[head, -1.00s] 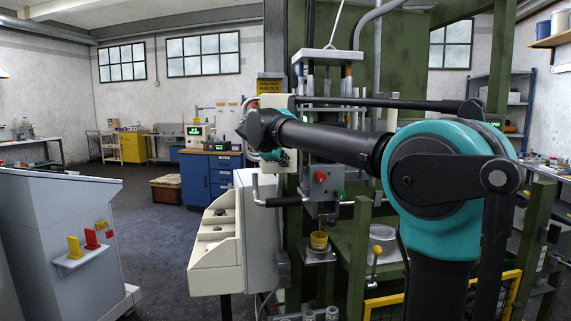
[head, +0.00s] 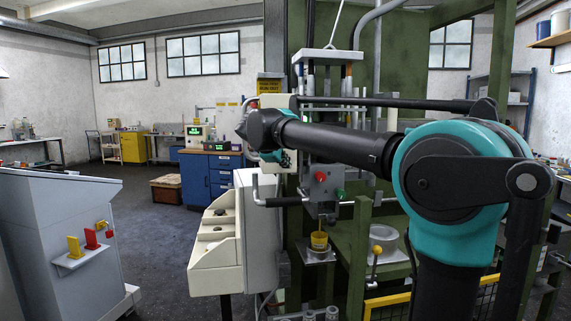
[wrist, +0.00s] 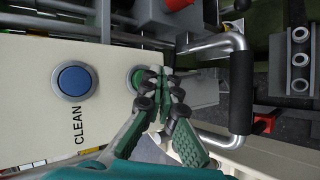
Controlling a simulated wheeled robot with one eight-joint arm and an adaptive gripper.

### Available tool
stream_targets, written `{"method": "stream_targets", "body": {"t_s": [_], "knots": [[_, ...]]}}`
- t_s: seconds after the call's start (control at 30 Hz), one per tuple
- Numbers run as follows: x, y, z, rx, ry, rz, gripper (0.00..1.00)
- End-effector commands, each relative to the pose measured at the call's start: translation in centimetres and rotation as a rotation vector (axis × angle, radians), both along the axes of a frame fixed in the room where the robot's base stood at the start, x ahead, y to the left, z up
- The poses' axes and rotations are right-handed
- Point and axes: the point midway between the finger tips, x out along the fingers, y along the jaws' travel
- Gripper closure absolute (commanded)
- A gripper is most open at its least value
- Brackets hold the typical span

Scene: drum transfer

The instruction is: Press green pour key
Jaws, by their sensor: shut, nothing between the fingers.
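The green key (wrist: 134,75) sits in a round metal ring on a cream panel (wrist: 40,130) in the wrist view, partly hidden behind my fingertips. My gripper (wrist: 162,84) is shut and empty, its tips overlapping the key's right side; I cannot tell whether they touch it. A blue button (wrist: 73,80) marked CLEAN is to the left on the same panel. In the head view my gripper (head: 283,157) shows only as teal bits beside the cream panel (head: 270,103), mostly hidden by my arm, and the green key is not visible there.
A metal handle with a black grip (wrist: 242,92) stands out close to the right of my fingers. A grey box (head: 322,190) with red and green buttons hangs below my forearm. A yellow cup (head: 319,240) stands under it.

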Motion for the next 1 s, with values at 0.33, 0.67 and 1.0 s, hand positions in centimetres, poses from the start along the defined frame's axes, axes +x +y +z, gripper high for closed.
{"method": "stream_targets", "body": {"t_s": [0.33,0.67,1.0], "knots": [[-1.6,-0.3,0.0,0.000,0.000,0.001,1.00],[-4.4,-0.8,0.0,-0.001,0.000,0.001,1.00],[-4.9,-0.9,0.0,0.000,0.000,0.000,1.00]]}}
